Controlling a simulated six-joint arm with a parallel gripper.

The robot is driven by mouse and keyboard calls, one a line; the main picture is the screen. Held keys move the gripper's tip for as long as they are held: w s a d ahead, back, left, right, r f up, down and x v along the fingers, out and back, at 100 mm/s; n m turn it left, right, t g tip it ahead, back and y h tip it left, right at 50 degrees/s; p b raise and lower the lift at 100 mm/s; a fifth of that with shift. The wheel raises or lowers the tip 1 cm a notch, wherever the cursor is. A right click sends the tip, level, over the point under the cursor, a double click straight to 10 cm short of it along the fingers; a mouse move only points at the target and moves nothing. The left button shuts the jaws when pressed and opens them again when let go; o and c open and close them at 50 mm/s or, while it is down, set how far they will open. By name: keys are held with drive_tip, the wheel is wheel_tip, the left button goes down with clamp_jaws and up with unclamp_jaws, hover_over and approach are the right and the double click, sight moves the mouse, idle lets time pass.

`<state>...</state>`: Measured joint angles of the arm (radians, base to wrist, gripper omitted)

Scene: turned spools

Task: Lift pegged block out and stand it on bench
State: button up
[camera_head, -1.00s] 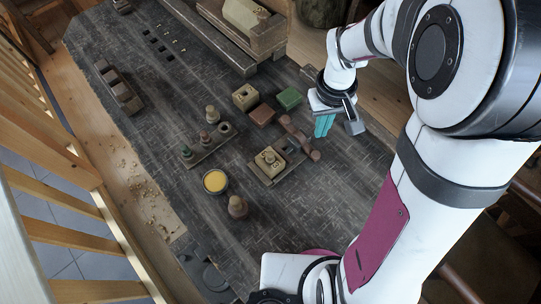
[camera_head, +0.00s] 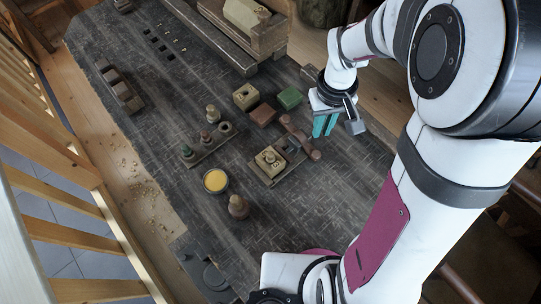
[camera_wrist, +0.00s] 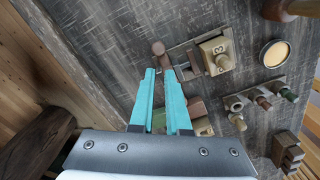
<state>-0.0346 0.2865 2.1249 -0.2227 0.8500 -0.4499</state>
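A tan block with a round peg on top (camera_head: 268,160) sits in a shallow wooden tray (camera_head: 265,179) near the middle of the bench (camera_head: 225,185). In the wrist view the pegged block (camera_wrist: 216,56) is right of my fingertips and shows dark marks on its side. My gripper (camera_head: 324,134) is to the right of the tray in the head view, apart from the block. Its teal fingers are spread with a gap between the tips (camera_wrist: 159,71), and nothing is held. The block's underside is hidden in the tray.
Close to the tray are a dark round-ended piece (camera_head: 314,154), a red-brown block (camera_head: 262,115), a green block (camera_head: 289,97) and another tan block (camera_head: 245,96). A yellow-filled bowl (camera_head: 215,181), a wooden spool (camera_head: 238,207) and a rack of spools (camera_head: 208,145) stand left.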

drive_tip(key=o, duration=1.2)
drive_tip(key=shift+o, duration=0.2)
